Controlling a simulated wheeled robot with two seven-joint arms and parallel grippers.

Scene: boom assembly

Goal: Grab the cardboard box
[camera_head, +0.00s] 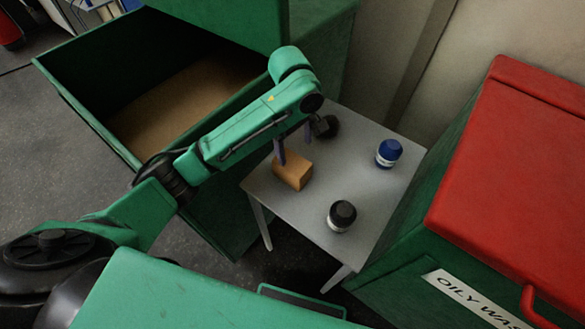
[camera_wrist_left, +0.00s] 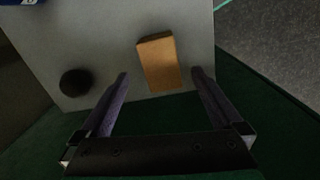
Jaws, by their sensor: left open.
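The small brown cardboard box (camera_head: 293,173) sits on the grey table near its left edge. It also shows in the left wrist view (camera_wrist_left: 161,64), just ahead of the fingertips and roughly centred between their lines. My left gripper (camera_head: 293,151) is open and empty, with its two purple-grey fingers at the box in the head view. In the left wrist view the gripper (camera_wrist_left: 160,76) has its fingers wide apart, wider than the box. I cannot tell whether a finger touches the box. My right gripper is not in view.
A black-capped jar (camera_head: 342,215) and a blue-capped jar (camera_head: 389,153) stand on the grey table (camera_head: 345,150), right of the box. A large open green container (camera_head: 85,110) is at the left. A green bin with a red lid (camera_head: 520,160) flanks the table's right side.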

